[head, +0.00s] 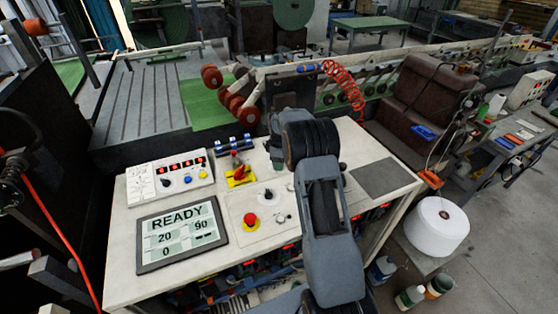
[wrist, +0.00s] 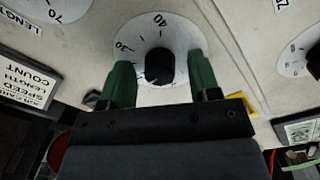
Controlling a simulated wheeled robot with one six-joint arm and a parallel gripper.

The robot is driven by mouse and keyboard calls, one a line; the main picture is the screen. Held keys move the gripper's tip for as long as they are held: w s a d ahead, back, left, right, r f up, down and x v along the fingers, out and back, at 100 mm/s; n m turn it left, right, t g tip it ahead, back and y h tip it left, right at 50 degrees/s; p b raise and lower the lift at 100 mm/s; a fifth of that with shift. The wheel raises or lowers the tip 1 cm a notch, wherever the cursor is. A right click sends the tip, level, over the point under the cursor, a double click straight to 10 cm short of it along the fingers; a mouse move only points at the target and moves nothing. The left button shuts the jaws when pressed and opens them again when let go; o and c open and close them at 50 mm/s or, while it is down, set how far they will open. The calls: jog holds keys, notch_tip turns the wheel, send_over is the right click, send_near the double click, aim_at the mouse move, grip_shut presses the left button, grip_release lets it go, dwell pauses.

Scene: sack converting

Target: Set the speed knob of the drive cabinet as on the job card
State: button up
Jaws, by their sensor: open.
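My gripper (wrist: 160,75) is open, with one green finger on each side of the knob; contact cannot be told. Part of the job card (wrist: 25,85) shows upside down at the left, with the words speed, length and count; no values are in view. In the head view the drive cabinet (head: 120,275) stands in front, and my arm hides the gripper and this knob.
Another dial (wrist: 62,8) beside a length label lies at upper left, and a third dial (wrist: 300,50) at right. On the cabinet are a display (head: 180,235) reading READY, a red button (head: 250,220) and a red switch (head: 240,174) on yellow. A white roll (head: 438,228) stands at right.

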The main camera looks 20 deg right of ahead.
jog(key=c, duration=0.9)
jog(key=shift+c, duration=0.2)
jog(key=m+b, duration=0.2)
jog(key=shift+m, duration=0.4)
jog(key=shift+m+b, duration=0.55)
jog(key=shift+m, duration=1.25)
jog(key=shift+r, duration=0.1)
jog(key=o, duration=0.9)
jog(key=shift+o, duration=0.2)
